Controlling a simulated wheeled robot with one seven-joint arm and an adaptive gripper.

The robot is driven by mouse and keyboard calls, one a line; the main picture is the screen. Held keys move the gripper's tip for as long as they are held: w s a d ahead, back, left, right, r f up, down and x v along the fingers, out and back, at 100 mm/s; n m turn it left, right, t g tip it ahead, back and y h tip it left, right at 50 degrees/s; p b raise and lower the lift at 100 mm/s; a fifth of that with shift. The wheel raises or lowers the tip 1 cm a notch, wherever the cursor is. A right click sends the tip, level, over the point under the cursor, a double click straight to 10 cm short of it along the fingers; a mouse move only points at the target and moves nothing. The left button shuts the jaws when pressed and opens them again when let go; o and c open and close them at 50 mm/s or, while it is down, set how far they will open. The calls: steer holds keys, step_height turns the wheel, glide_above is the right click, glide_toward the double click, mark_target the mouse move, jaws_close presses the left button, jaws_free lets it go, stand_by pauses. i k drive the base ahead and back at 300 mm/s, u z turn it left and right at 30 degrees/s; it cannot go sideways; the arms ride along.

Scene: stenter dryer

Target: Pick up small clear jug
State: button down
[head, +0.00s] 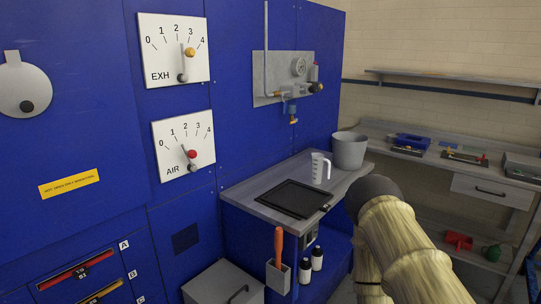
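A small clear jug (320,168) with dark graduation marks stands upright on the grey worktop (258,205) beside the blue machine. It is between a black tray and a grey bucket. My arm comes in from the lower right, to the right of the worktop and apart from the jug. My gripper's fingers do not show in the head view, so whether they are open or shut cannot be seen.
A grey bucket (350,150) stands just behind and right of the jug. A black tray (293,199) lies in front of it. Pipes and a gauge (299,67) are on the blue panel above.

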mark_target(317, 159)
steer(key=u, duration=0.4)
steer(key=i, duration=1)
steer(key=z, duration=0.15)
